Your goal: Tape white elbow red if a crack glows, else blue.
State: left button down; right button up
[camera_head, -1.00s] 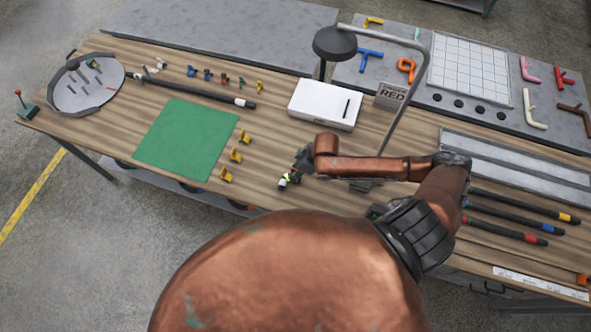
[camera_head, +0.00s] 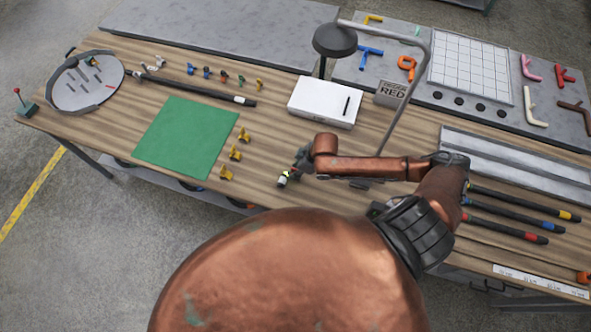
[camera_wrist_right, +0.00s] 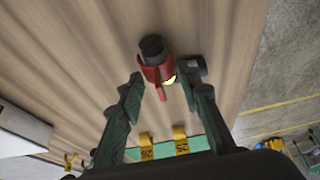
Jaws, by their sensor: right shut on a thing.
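My right gripper (camera_head: 290,174) is low over the wooden bench in the head view. In the head view the held piece is small, with a pale yellowish tip. A small whitish fitting (camera_head: 160,62) lies beside the round tray; I cannot tell if it is the white elbow. A cream elbow shape (camera_head: 536,118) is on the grey board. No tape roll is clearly recognizable. My left gripper is not in view.
A green mat (camera_head: 186,138), yellow clips (camera_head: 236,153) and a round tray (camera_head: 86,103) are left. Banded hoses (camera_head: 515,216) lie right.

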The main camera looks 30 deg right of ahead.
jog(key=shift+f, duration=0.75)
dwell(0.3)
jog(key=o, duration=1.2)
jog(key=v, duration=1.2)
